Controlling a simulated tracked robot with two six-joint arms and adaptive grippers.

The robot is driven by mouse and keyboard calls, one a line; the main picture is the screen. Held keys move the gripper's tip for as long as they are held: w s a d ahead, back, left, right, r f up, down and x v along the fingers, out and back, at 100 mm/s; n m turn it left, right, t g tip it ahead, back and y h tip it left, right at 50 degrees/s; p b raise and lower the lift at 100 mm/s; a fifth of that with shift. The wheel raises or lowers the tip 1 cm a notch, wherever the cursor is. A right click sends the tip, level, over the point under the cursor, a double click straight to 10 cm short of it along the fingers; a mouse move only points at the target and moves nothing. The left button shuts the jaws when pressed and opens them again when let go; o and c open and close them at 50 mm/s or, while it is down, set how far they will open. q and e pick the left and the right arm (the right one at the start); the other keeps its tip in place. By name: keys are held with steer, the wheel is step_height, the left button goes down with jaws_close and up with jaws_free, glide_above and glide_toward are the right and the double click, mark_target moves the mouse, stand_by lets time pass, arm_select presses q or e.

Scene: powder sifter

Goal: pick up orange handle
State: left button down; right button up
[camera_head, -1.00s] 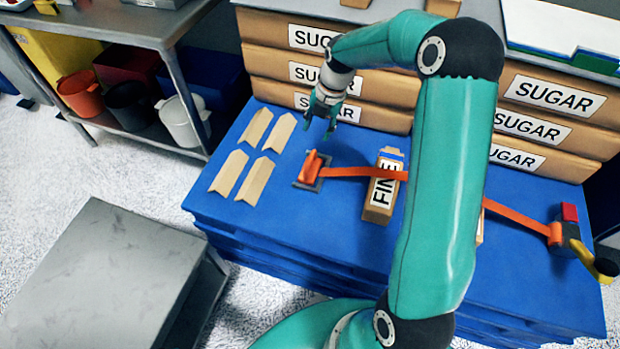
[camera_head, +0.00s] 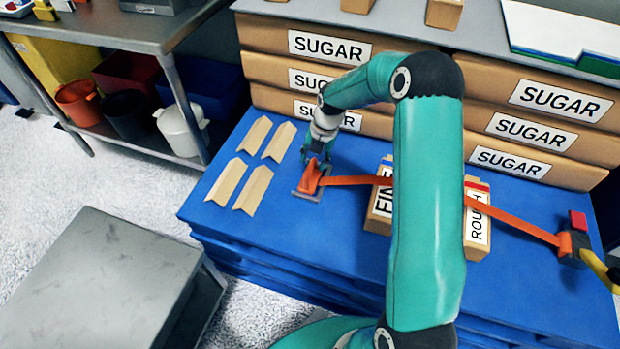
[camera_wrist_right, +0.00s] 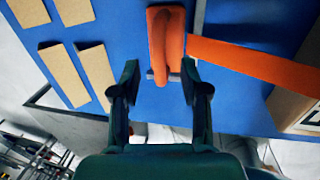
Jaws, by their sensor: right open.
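The orange handle (camera_head: 311,177) stands on a small grey base (camera_head: 308,194) on the blue pallet surface, with an orange strap (camera_head: 350,181) running from it to the right. My right gripper (camera_head: 317,160) is just behind and above the handle. In the right wrist view the orange handle (camera_wrist_right: 160,50) lies ahead of and roughly between the two fingers of my right gripper (camera_wrist_right: 158,80), which are spread apart. Whether a finger touches the handle I cannot tell. My left gripper does not show.
Several tan angled pieces (camera_head: 253,188) lie left of the handle. Stacked SUGAR boxes (camera_head: 270,70) stand behind.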

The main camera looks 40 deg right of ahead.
mark_target(310, 168)
steer(key=f, duration=0.2)
steer(key=a+f+b, duration=0.1)
steer(key=shift+w+f, duration=0.1)
steer(key=shift+f, duration=0.3)
steer(key=shift+w+f, duration=0.15)
steer(key=shift+f, duration=0.35)
steer(key=shift+r, duration=0.1)
jaws_close()
